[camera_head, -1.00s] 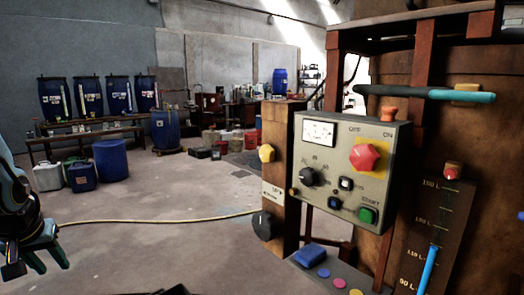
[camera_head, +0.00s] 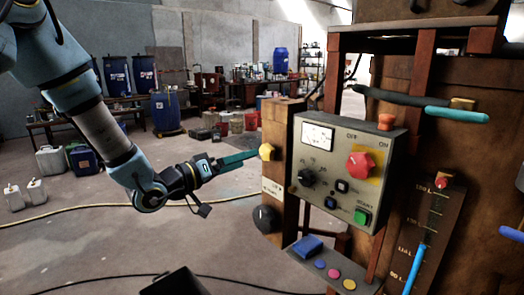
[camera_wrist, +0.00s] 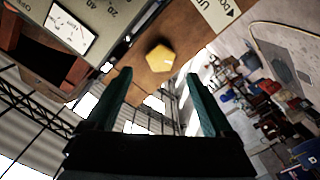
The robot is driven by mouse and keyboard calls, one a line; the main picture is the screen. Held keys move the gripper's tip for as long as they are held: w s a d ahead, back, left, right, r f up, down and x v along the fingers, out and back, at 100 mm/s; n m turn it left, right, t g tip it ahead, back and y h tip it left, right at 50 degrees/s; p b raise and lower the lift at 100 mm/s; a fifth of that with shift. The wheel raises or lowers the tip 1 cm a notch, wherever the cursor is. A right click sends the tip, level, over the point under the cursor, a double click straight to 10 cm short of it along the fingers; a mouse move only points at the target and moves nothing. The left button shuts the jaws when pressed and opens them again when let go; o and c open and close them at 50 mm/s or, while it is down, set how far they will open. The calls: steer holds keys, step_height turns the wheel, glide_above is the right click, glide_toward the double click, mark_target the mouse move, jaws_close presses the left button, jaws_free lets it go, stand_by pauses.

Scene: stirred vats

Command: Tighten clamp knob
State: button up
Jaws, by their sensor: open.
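A yellow, faceted knob (camera_head: 267,152) sits on the wooden post (camera_head: 285,135) left of the control box. In the wrist view the yellow knob (camera_wrist: 159,58) shows just beyond my fingertips, roughly centred between them. My gripper (camera_head: 254,154) reaches in from the left with its teal fingers pointing at this knob. In the wrist view my gripper (camera_wrist: 159,74) is open, with nothing between its fingers. The fingertips look close to the knob; I cannot tell whether they touch it. A round black knob (camera_head: 266,219) sits lower on the same post.
The grey control box (camera_head: 340,185) with a red knob (camera_head: 360,166) and green button (camera_head: 362,216) stands right of the post. Below it is a ledge (camera_head: 325,268) with coloured buttons. A teal-handled lever (camera_head: 457,114) sticks out at upper right.

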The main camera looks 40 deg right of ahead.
mark_target(264, 153)
steer(key=d+p, duration=0.2)
steer(key=d, duration=0.5)
steer(key=shift+s+d, duration=0.15)
steer(key=shift+d, duration=0.05)
steer(key=shift+c, duration=0.3)
steer(key=c, duration=1.3)
